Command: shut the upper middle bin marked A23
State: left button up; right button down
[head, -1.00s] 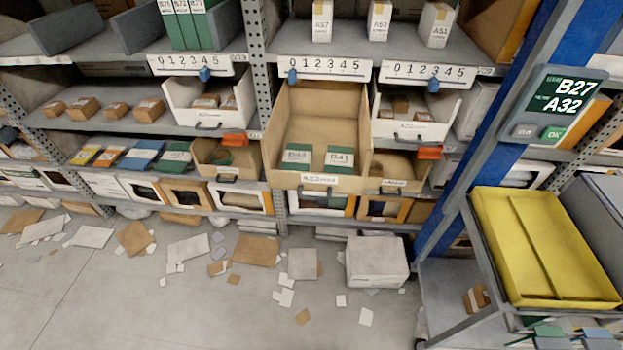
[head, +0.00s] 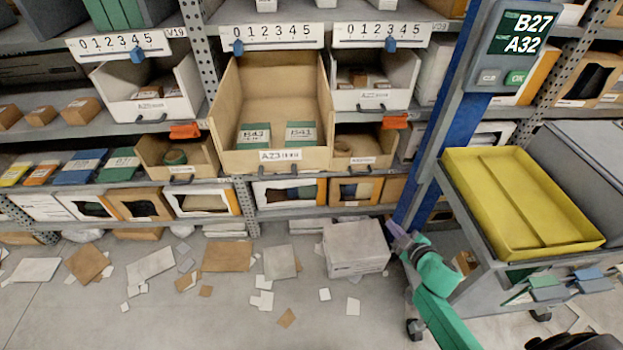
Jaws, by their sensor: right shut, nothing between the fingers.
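The bin marked A23 (head: 281,156) is a large tan open-topped bin in the middle of the rack. It juts out of the shelf toward me, and two green boxes (head: 268,135) marked B43 and B41 lie inside it. My right gripper (head: 398,236) is at the lower right, low in front of the rack, beside the white box on the floor. It is shut and empty, well apart from the A23 bin. My left gripper is out of view.
White bins (head: 150,105) and smaller tan bins flank A23. A cart with a yellow tray (head: 470,215) stands at right by a blue post (head: 445,120). A white box (head: 355,250) and scattered cardboard and paper lie on the floor. Floor at lower left is clearer.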

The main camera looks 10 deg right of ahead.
jog(key=w+a+r+n+t+y+b, duration=0.1)
jog(key=w+a+r+n+y+b, duration=0.1)
jog(key=r+n, duration=0.15)
jog(key=w+a+r+n+t+y+b, duration=0.1)
jog(key=w+a+r+n+y+b, duration=0.1)
jog(key=r, duration=0.3)
jog(key=a+r+n+y+b, duration=0.2)
jog(key=a+r+n+y, duration=0.1)
jog(key=a+r+n, duration=0.3)
jog(key=n+g+y, duration=0.1)
jog(key=n+y, duration=0.2)
jog(key=n, duration=0.1)
send_near(306, 149)
jog(key=x, duration=0.5)
jog(key=shift+s+a+f, duration=0.1)
jog(key=shift+s+a, duration=0.05)
jog(key=shift+a, duration=0.4)
jog(key=shift+w, duration=0.45)
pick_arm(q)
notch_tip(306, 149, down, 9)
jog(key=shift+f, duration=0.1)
pick_arm(e)
jog(key=shift+w+d, duration=0.1)
